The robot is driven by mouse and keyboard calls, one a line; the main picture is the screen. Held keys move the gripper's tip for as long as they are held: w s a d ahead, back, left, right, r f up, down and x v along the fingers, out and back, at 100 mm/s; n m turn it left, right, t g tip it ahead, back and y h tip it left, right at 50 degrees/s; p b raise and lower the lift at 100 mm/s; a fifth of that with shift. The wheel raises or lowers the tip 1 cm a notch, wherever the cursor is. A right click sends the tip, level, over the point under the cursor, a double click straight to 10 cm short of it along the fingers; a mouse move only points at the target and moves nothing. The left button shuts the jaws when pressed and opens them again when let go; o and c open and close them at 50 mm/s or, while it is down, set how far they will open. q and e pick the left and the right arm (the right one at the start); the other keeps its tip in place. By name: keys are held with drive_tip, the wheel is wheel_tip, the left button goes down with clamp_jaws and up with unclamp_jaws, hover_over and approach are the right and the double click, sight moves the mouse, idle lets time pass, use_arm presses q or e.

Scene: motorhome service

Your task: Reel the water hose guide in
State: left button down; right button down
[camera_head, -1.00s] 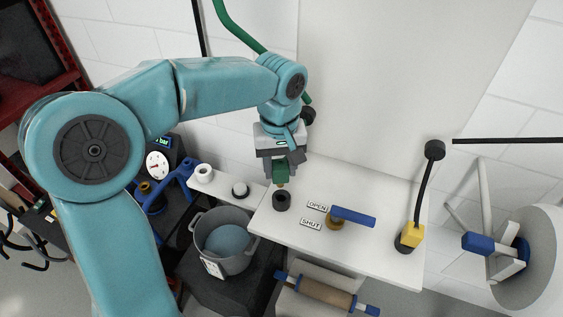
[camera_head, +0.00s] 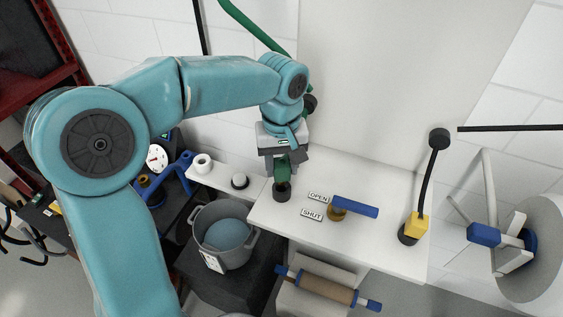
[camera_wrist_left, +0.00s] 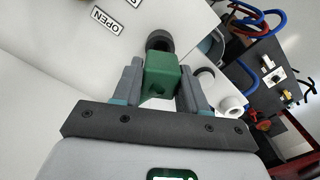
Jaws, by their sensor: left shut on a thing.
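My left gripper (camera_head: 283,170) is shut on a green block (camera_wrist_left: 160,73), which shows in the wrist view between both fingers. Below it a black round socket (camera_head: 282,193) stands on the white shelf. The block's lower end reaches the socket's mouth; how far it is inside I cannot tell. A green hose (camera_head: 250,25) comes down the wall behind my arm. At the right is a white reel-like wheel (camera_head: 542,272) with a blue handle (camera_head: 484,235). Nothing touches that handle. My right gripper is not in view.
The white shelf (camera_head: 300,232) carries OPEN and SHUT labels, a blue lever (camera_head: 355,207) and a yellow plug (camera_head: 416,224) on a black cable. A grey bucket (camera_head: 246,250) stands below. A roller with blue ends (camera_head: 326,288) is under the shelf's front edge.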

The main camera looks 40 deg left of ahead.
use_arm(q)
drive_tip(key=shift+f, duration=0.15)
idle(0.5)
drive_tip(key=shift+f+b, duration=1.55)
drive_tip(key=shift+f, duration=0.25)
drive_tip(key=c, duration=0.5)
unclamp_jaws()
wheel_tip(320, 180, up, 16)
drive_tip(key=shift+a+r+p, duration=0.1)
drive_tip(key=shift+r+p, duration=0.1)
drive_tip(key=shift+p, duration=0.45)
